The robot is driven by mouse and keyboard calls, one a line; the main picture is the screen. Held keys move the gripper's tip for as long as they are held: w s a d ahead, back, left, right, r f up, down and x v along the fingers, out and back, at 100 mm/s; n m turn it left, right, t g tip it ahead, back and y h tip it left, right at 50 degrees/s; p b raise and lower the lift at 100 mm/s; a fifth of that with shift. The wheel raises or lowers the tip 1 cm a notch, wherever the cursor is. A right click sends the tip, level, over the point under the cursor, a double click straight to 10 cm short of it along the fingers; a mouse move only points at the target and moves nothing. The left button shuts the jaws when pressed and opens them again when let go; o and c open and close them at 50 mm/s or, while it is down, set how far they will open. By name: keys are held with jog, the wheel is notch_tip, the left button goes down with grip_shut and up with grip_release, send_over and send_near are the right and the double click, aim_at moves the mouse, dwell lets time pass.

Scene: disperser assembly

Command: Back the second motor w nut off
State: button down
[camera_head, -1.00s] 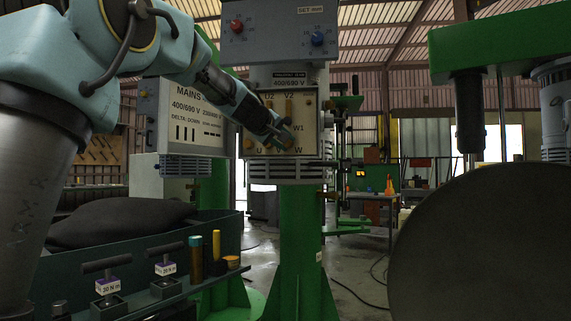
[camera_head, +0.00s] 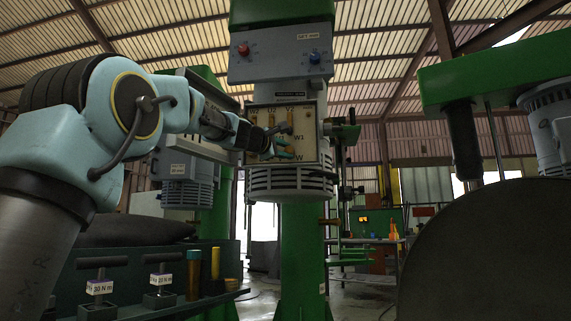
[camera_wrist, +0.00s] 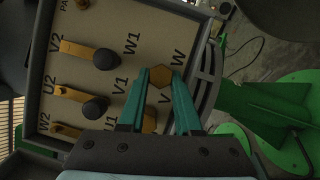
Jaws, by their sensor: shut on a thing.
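The second motor's terminal box (camera_head: 309,125) is open on the green column, with terminals marked U, V, W and U2, V2, W1. My gripper (camera_head: 283,143) reaches into it from the left, over the lower right terminals. In the wrist view its two teal fingers are shut on a brass hex nut (camera_wrist: 158,73), the W nut, beside the letter W. The nut shows between the fingertips; the stud under it is hidden.
A control box (camera_head: 280,57) with red and blue knobs hangs above. A tool shelf with torque tools (camera_head: 100,287) stands at lower left. A big dark disc (camera_head: 490,250) fills the lower right. The MAINS box is partly behind my arm.

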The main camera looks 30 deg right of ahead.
jog(key=shift+f+n+t+b, duration=0.2)
jog(key=shift+n+t+b, duration=0.2)
jog(key=shift+n+b, duration=0.7)
jog(key=c, duration=0.6)
grip_release()
jog(key=shift+r, duration=0.1)
jog(key=b+v, duration=0.4)
jog(key=v, duration=0.6)
jog(key=shift+s+a+f, duration=0.2)
jog(key=shift+a+f, duration=0.05)
jog(key=shift+a, duration=0.05)
